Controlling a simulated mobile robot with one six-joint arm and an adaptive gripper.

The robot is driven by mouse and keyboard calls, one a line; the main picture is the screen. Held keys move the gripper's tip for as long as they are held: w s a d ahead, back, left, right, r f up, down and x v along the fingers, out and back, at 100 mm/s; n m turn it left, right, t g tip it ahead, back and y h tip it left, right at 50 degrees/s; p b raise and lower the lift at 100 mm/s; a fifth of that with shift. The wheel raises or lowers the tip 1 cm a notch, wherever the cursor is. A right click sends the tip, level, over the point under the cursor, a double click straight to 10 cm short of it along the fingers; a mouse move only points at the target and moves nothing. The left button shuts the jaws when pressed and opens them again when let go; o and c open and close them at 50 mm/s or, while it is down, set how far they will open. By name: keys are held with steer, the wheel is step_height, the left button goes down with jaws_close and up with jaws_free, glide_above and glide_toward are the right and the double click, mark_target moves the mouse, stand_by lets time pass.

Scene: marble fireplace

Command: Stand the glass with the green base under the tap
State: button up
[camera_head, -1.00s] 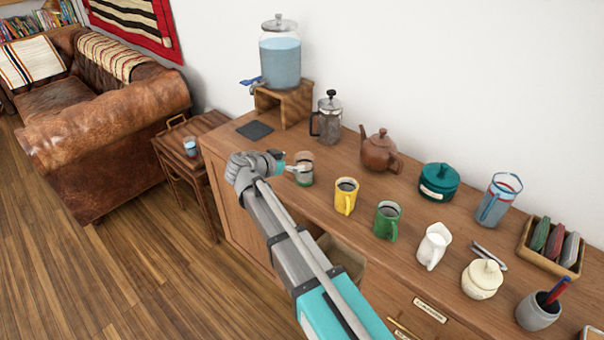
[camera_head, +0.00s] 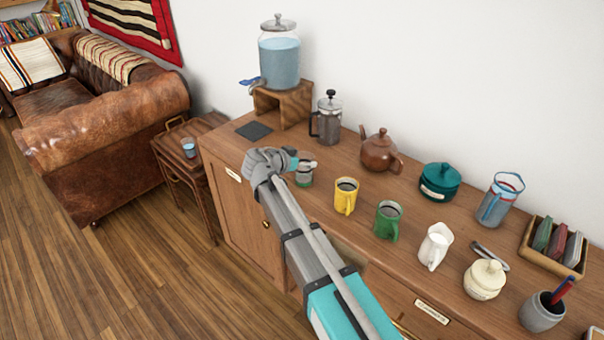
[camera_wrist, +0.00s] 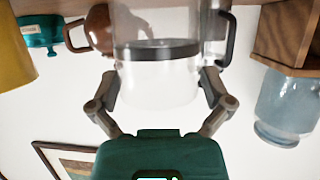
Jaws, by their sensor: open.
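The clear glass with the green base (camera_head: 305,177) stands on the wooden sideboard, left of the yellow mug, partly covered by my gripper (camera_head: 297,165). In the wrist view, which is upside down, a clear glass (camera_wrist: 155,80) with a dark band lies between the fingers of my gripper (camera_wrist: 160,85). The fingers are open, one on each side; I cannot tell whether they touch it. The tap (camera_head: 252,83) with its blue lever sticks out left from the water dispenser (camera_head: 280,62), above a dark square mat (camera_head: 254,131).
The dispenser stands on a wooden stand (camera_head: 300,101). A French press (camera_head: 328,120) and brown teapot (camera_head: 379,152) stand behind the glass. A yellow mug (camera_head: 345,196) and green mug (camera_head: 387,220) stand to its right. Another glass (camera_head: 188,147) is on the side table.

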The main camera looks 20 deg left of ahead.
stand_by(0.3)
steer(key=c, duration=1.1)
steer(key=shift+r, duration=0.1)
steer(key=s+d+r+p, duration=0.7)
steer(key=s+r+p, duration=0.5)
steer(key=p, duration=0.1)
steer(key=shift+d+r, duration=0.15)
steer(key=shift+r, duration=0.25)
